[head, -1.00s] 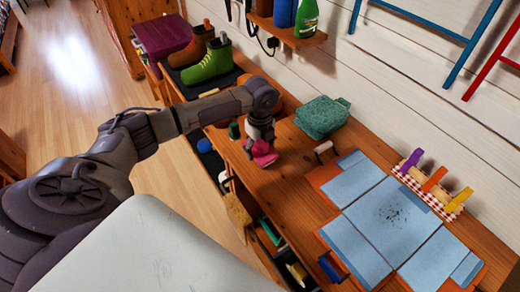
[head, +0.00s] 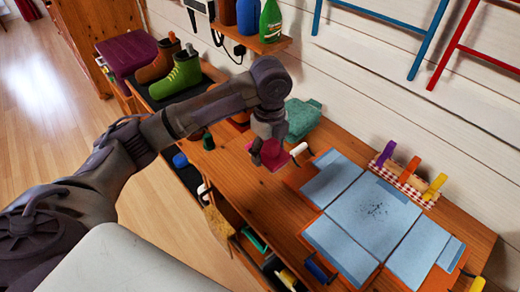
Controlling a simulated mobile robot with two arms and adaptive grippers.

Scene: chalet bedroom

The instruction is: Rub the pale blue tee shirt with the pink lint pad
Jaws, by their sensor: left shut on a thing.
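The pale blue tee shirt (head: 352,205) lies flat and spread on an orange board (head: 305,240) on the wooden bench. A patch of dark specks (head: 373,209) shows near the middle of the shirt. My left gripper (head: 268,145) is shut on the pink lint pad (head: 272,156) and holds it to the left of the shirt, near the board's upper left corner. The pad looks apart from the shirt; its exact height over the bench is hard to tell. My right gripper is not in view.
A folded green cloth (head: 302,117) lies behind the gripper. A checked holder (head: 405,184) with coloured pegs stands behind the shirt. Bare wood lies left of the board.

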